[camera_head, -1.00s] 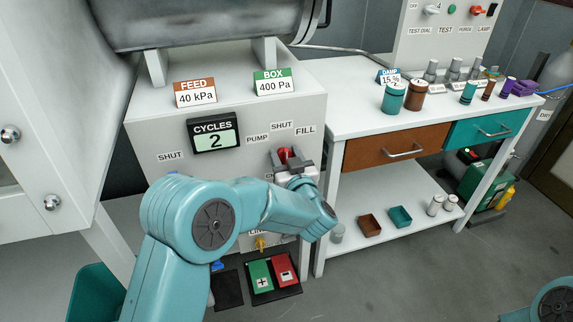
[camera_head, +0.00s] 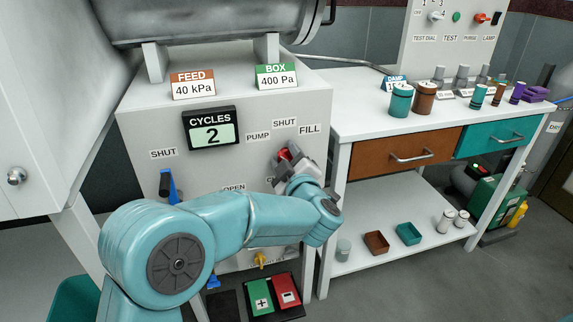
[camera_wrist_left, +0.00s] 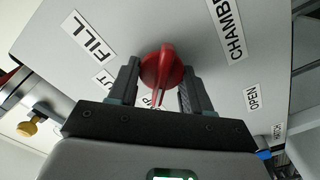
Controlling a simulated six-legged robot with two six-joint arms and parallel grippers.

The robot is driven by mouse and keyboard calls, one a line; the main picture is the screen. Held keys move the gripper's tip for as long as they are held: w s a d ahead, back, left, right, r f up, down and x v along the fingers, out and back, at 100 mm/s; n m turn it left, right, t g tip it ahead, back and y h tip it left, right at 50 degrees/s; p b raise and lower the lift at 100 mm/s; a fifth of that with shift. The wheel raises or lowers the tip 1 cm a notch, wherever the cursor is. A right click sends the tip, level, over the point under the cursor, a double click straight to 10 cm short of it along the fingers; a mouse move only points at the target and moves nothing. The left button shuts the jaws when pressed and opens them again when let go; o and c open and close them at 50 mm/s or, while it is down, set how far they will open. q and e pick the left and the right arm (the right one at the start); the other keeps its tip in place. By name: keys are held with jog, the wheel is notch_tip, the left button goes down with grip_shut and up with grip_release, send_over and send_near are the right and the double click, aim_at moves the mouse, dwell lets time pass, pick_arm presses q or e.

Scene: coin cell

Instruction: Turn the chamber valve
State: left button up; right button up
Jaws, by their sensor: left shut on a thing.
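The chamber valve is a red knob (camera_head: 284,154) on the grey cabinet front, below the SHUT and FILL labels in the head view. In the left wrist view the red knob (camera_wrist_left: 160,66) sits between the two dark fingers, with a narrow ridge running down toward the palm. My left gripper (camera_wrist_left: 161,80) is shut on this knob. In the head view my left gripper (camera_head: 289,161) is tilted, its tips up and to the left, and partly covers the knob. The CHAMBER label (camera_wrist_left: 225,28) is to the right in the wrist view. My right gripper is out of view.
A blue valve handle (camera_head: 168,186) is at left on the cabinet (camera_head: 222,160). A small yellow knob (camera_head: 261,259) sits below my forearm. Green (camera_head: 262,296) and red (camera_head: 286,288) pads lie low in front. A white bench (camera_head: 360,128) with jars stands at right.

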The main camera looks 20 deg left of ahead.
pick_arm(q)
jog(key=shift+r+n, duration=0.15)
jog(key=shift+n, duration=0.25)
jog(key=o, duration=1)
jog(key=shift+a, duration=0.1)
jog(key=p+v, duration=0.1)
jog(key=v, duration=1.5)
jog(key=shift+s+p, duration=0.1)
jog(key=shift+p, duration=0.25)
